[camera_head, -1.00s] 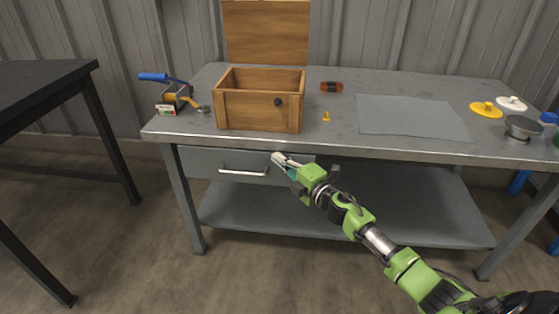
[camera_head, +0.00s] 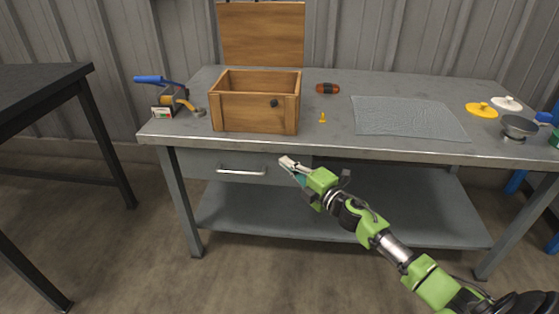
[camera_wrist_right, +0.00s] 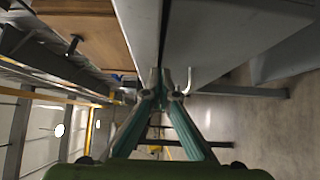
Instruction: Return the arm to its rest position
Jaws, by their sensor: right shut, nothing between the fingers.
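My right arm, green and grey, comes in from the lower right in the head view. Its right gripper (camera_head: 289,165) is shut and empty, in front of the workbench's front edge and near the right end of the closed drawer (camera_head: 215,163). In the right wrist view the right gripper (camera_wrist_right: 163,88) shows its teal fingers with their tips together. The drawer handle (camera_head: 241,171) lies left of the gripper in the head view, apart from it. My left gripper is not in view.
A dark table (camera_head: 45,75) is at left. The floor is clear.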

